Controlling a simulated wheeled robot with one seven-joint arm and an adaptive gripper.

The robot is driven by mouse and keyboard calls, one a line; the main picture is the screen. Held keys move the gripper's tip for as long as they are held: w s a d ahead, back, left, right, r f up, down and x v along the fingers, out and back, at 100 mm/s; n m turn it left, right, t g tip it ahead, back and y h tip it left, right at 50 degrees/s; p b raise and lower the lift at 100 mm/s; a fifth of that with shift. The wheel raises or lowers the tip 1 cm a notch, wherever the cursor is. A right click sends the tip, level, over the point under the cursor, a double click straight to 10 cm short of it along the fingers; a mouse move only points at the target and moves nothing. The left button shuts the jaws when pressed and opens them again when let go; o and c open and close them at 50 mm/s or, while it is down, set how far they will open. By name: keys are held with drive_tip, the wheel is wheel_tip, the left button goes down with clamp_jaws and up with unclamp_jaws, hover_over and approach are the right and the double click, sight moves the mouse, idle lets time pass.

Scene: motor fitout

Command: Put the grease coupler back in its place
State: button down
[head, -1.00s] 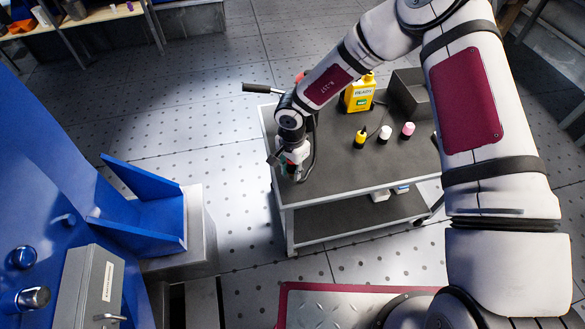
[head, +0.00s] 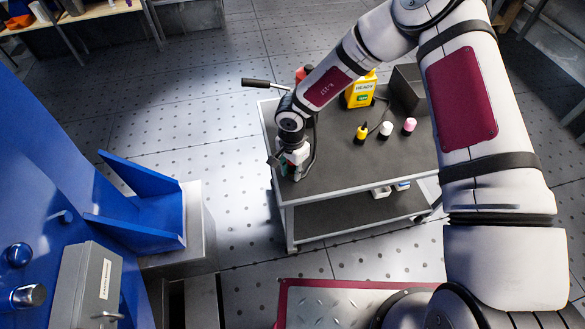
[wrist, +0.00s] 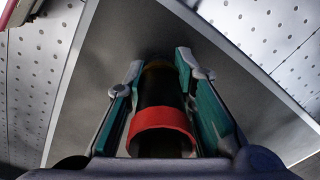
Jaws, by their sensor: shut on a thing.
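My gripper (head: 292,168) points down over the front left corner of the cart top. In the wrist view its teal-padded fingers (wrist: 158,70) are shut on a dark cylinder with a wide red band, likely the grease coupler (wrist: 162,122). The coupler's far end has a yellowish rim. In the head view my gripper mostly hides it. I cannot tell whether its far end touches the cart. A black lever handle (head: 258,82) on a metal rod sticks out past the cart's left edge, partly behind my arm.
The cart (head: 345,178) holds a yellow jug (head: 360,92), a dark open bin (head: 408,88) and small bottles with yellow (head: 362,132), white (head: 386,130) and pink (head: 409,126) caps. The cart's front middle is clear. A blue machine (head: 45,190) stands at left.

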drive_tip(key=shift+f, duration=0.1)
drive_tip(key=c, duration=1.3)
unclamp_jaws()
wheel_tip(320, 180, up, 12)
